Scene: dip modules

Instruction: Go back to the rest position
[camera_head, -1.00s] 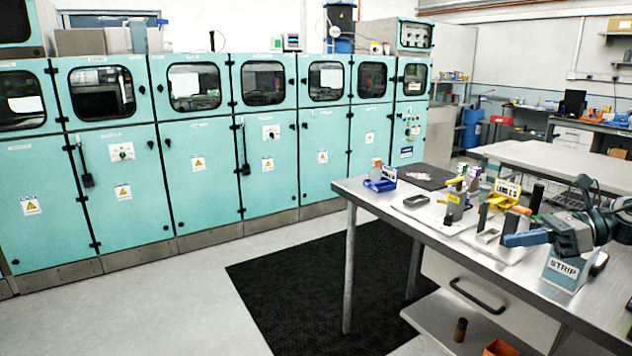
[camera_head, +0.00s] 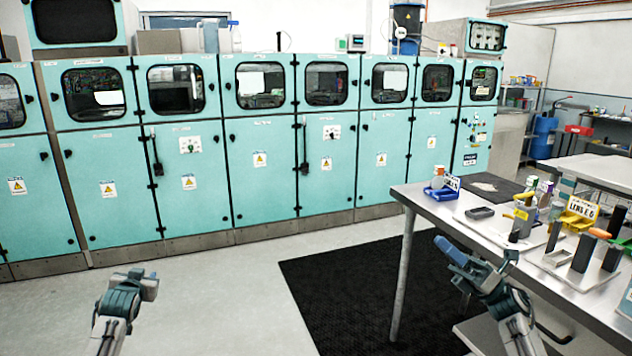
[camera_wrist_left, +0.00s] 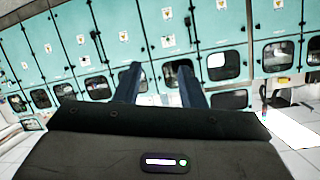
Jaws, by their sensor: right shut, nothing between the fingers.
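My left gripper (camera_head: 150,284) is at the lower left of the head view, over bare floor. In the left wrist view its two fingers (camera_wrist_left: 160,85) stand apart with nothing between them, so it is open. My right gripper (camera_head: 450,250) is in front of the table's left edge, above the black mat in the picture. It is shut and holds nothing. Neither gripper touches any object that I can see.
A metal table (camera_head: 424,200) stands at the right, with a blue bin (camera_head: 436,194), a yellow bin (camera_head: 577,221) and several small blocks on it. A black floor mat (camera_head: 330,290) lies beside it. Teal cabinets (camera_head: 260,175) line the back. The floor in the middle is clear.

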